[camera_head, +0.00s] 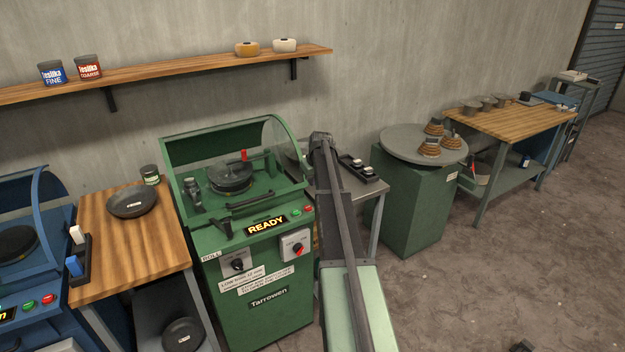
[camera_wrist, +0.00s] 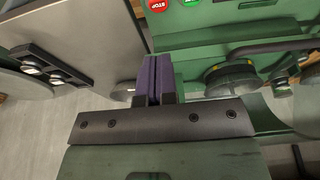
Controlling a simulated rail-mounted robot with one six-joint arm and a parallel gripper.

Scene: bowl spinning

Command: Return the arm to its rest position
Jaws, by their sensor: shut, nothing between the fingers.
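My arm (camera_head: 345,215) reaches from the bottom of the head view up and back, just right of the green Tarrowen machine (camera_head: 262,315). Its far end is by the grey side table; my gripper cannot be made out in the head view. In the wrist view my gripper (camera_wrist: 156,62) shows as two purple-padded fingers pressed together, shut and empty. Beyond the fingers are the grey table top (camera_wrist: 100,40) and the green machine's front (camera_wrist: 230,35) with a red STOP button (camera_wrist: 158,5).
The machine's display reads READY, and a dark round piece (camera_head: 230,176) sits inside under its clear hood. A black holder (camera_head: 360,170) with white-topped items is right of my arm. A round turntable (camera_head: 400,140) carries several bowls. A wooden table (camera_head: 125,240) stands left.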

